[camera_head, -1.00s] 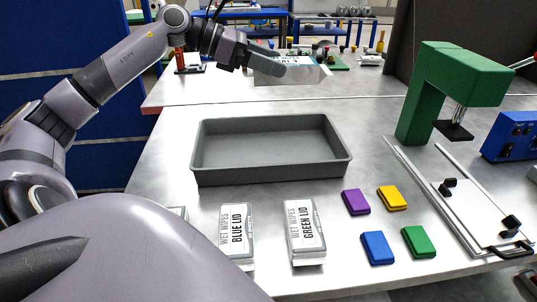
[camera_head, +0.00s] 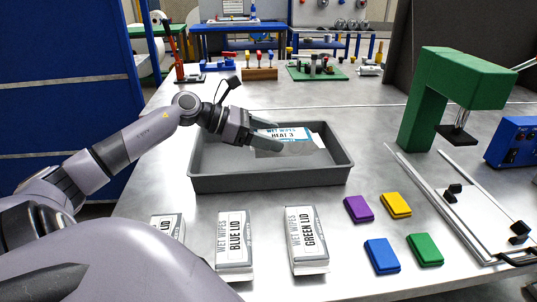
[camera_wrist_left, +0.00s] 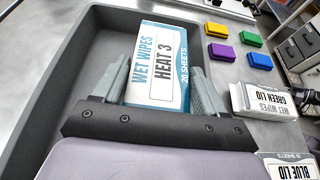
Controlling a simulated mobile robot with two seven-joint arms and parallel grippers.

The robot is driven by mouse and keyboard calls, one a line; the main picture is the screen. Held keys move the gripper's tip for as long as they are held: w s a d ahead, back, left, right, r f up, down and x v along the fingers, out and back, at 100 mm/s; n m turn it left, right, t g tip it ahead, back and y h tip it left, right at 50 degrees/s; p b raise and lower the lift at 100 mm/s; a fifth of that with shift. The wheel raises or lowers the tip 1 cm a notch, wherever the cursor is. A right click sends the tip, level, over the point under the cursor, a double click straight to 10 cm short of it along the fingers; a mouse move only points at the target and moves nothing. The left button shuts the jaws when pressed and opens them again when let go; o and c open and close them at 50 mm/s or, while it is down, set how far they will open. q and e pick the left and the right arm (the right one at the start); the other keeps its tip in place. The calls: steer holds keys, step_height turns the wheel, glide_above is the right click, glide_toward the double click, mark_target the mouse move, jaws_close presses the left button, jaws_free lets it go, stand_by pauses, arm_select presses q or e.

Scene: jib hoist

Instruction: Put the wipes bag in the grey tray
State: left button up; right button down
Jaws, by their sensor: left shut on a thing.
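The wipes bag (camera_head: 290,140) is white with a blue band and reads "WET WIPES HEAT 3". My left gripper (camera_head: 272,142) is shut on it. In the head view the bag is over the inside of the grey tray (camera_head: 270,181), near its back right part. In the left wrist view the bag (camera_wrist_left: 160,62) sits between the two fingers (camera_wrist_left: 155,92), with the tray wall (camera_wrist_left: 40,130) around it at left. I cannot tell whether the bag touches the tray floor. My right gripper is not in view.
Purple (camera_head: 358,208), yellow (camera_head: 396,204), blue (camera_head: 382,256) and green (camera_head: 425,249) lids lie right. A green press (camera_head: 425,105) stands beyond them.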

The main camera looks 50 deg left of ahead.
mark_target(269, 154)
arm_select(q)
steer(key=shift+f, duration=2.65)
steer(key=o, duration=1.1)
steer(key=shift+f, duration=0.15)
steer(key=shift+v, duration=6.1)
